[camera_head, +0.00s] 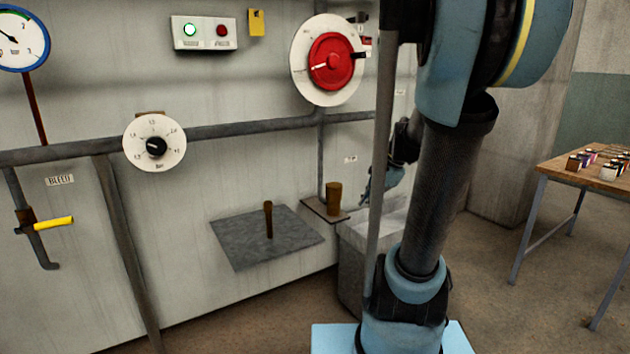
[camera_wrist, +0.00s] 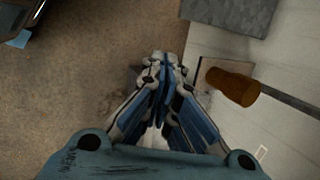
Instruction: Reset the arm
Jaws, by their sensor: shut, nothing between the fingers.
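My gripper (camera_wrist: 163,62) shows in the wrist view with its fingers together and nothing between them, over bare floor. In the head view my gripper (camera_head: 368,190) is partly hidden behind my arm links and column. It is to the right of a brown cylinder (camera_head: 334,197) on a small plate at the wall. In the wrist view the brown cylinder (camera_wrist: 233,87) is right of the fingers, apart from them.
A grey plate with an upright brown handle (camera_head: 268,218) sticks out left of the cylinder. A red wheel (camera_head: 330,62), a dial (camera_head: 156,145) and a yellow-handled lever (camera_head: 52,223) are on the wall. A grey block (camera_head: 352,275) stands below. A table (camera_head: 592,178) is at right.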

